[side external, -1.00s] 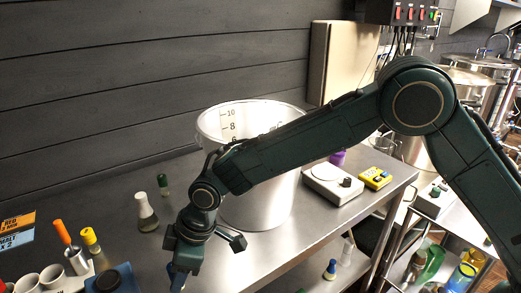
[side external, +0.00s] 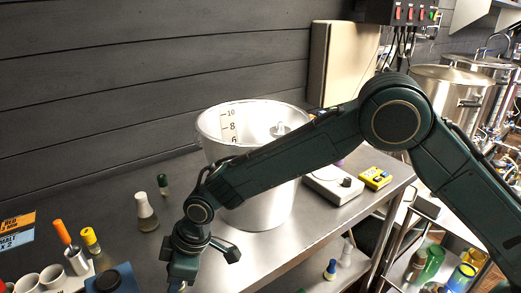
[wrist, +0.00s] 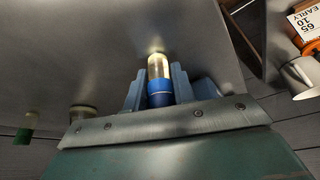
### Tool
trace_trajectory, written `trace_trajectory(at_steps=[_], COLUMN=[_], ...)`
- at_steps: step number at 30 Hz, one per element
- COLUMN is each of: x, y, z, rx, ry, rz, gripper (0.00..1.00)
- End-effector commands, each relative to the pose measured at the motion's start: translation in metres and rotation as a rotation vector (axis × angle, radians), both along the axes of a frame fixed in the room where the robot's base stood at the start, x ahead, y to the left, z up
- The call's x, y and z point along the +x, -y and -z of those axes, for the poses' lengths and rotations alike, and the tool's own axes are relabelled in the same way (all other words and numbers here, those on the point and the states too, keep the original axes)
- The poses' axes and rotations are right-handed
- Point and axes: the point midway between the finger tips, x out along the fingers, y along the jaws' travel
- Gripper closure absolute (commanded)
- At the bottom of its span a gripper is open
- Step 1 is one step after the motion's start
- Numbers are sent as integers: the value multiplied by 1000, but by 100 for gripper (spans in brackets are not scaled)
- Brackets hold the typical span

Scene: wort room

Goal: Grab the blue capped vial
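The blue capped vial (wrist: 159,78) shows in the wrist view, with pale yellow contents and its blue cap towards my gripper. My gripper (wrist: 159,92) has its two blue fingers on either side of the vial, around the cap. Little or no gap shows between fingers and vial, and I cannot tell if they press on it. In the side view my gripper (side external: 178,287) is low over the front of the bench, its fingertips cut off by the bottom edge. The vial cannot be made out there.
A conical flask (side external: 147,213) and a green capped vial (side external: 163,185) stand behind my gripper. A large metal pot (side external: 262,205) stands to the right.

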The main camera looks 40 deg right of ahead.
Motion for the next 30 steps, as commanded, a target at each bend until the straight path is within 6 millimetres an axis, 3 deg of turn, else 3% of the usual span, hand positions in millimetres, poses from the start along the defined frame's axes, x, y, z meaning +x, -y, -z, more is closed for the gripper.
trace_trajectory(at_steps=[1, 3, 17, 23, 30], x=[0, 0, 0, 1, 1], y=[0, 0, 0, 0, 0], z=[0, 0, -7, -27, -70], rx=[0, 0, 1, 2, 3], ry=[0, 0, 2, 3, 5], rz=[0, 0, 0, 0, 1], gripper=[85, 98, 98, 98, 98])
